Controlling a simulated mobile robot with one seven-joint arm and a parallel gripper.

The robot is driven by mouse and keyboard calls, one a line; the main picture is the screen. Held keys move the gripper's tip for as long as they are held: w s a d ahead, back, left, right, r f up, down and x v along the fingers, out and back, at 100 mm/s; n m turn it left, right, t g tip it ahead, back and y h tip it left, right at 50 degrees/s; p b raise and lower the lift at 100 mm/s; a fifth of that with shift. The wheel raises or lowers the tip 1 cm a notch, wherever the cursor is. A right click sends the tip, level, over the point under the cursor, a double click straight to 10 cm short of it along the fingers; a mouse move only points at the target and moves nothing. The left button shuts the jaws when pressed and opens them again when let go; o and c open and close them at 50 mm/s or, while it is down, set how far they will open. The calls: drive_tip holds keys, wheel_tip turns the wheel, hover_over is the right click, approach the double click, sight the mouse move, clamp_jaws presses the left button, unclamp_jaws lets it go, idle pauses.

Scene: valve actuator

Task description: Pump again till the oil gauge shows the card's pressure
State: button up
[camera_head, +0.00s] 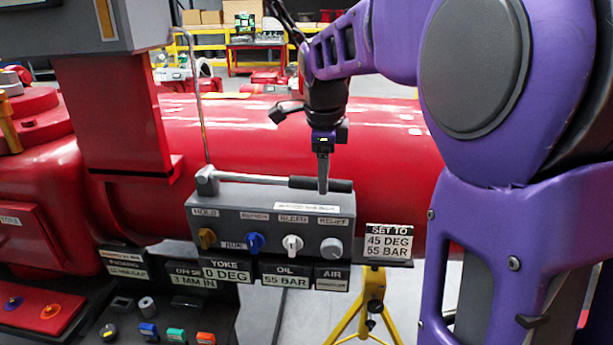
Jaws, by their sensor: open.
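The grey pump box (285,208) stands in front of the red cylinder. Its lever (250,180) lies about level along the top and ends in a black grip (338,185). My gripper (323,186) points down at this grip, its fingers appearing to straddle it; I see no firm closing on it. The oil gauge (286,276) reads 55 BAR. The card (388,242) reads SET TO 45 DEG, 55 BAR. The yoke display (227,272) reads 0 DEG. The air display (331,278) is too small to read.
The box front has a gold knob (207,238) labelled HOLD, a blue knob (255,242), a white knob (292,243) and a grey relief knob (331,248). A yellow stand (372,300) is below the card. The red cylinder (385,150) lies close behind the lever.

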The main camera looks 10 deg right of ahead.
drive_tip(key=shift+x, duration=0.95)
clamp_jaws()
idle(0.8)
